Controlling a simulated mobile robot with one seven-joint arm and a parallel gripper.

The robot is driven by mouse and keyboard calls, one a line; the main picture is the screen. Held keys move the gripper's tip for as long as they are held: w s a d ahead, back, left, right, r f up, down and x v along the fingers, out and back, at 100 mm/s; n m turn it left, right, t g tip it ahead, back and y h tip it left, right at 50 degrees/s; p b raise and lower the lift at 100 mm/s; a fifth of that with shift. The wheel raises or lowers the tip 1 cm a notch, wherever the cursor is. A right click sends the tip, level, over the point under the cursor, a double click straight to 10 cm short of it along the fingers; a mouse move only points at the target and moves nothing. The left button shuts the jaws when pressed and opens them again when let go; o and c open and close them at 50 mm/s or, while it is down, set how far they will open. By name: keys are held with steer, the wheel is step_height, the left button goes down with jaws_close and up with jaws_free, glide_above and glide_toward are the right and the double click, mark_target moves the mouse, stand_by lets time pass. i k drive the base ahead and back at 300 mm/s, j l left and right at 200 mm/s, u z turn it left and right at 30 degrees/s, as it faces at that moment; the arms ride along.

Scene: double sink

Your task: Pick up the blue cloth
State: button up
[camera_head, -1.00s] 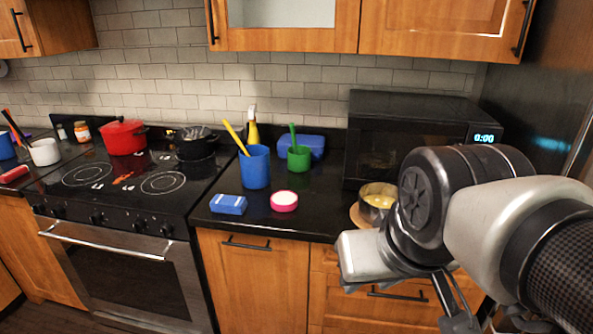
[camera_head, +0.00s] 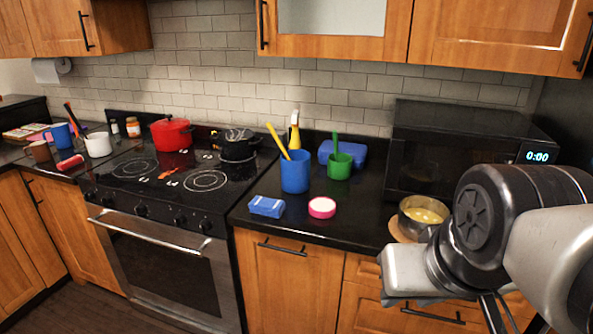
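A small blue block-like item (camera_head: 266,206) with pale markings lies near the counter's front edge, right of the stove; it may be a folded cloth, but I cannot tell. A larger blue object (camera_head: 342,153) lies farther back near the wall, partly hidden by the green cup. No other cloth-like blue thing shows clearly. My arm comes in from the right, in front of the counter. Dark parts of my gripper (camera_head: 497,315) show at the bottom edge, cut off by the frame. They are right of both blue items and apart from them. Whether it is open cannot be seen.
On the black counter (camera_head: 330,228) stand a blue cup (camera_head: 295,172), a green cup (camera_head: 339,167), a pink round item (camera_head: 322,207), a yellow bottle (camera_head: 294,133) and a metal bowl (camera_head: 424,214). A microwave (camera_head: 450,155) is right, the stove (camera_head: 175,185) left with pots.

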mark_target(261, 205)
steer(key=i+j+u, duration=0.1)
steer(key=i+j, duration=0.45)
steer(key=j, duration=0.2)
steer(key=i+j+u, duration=0.1)
steer(key=i+j, duration=0.5)
steer(key=j, duration=0.1)
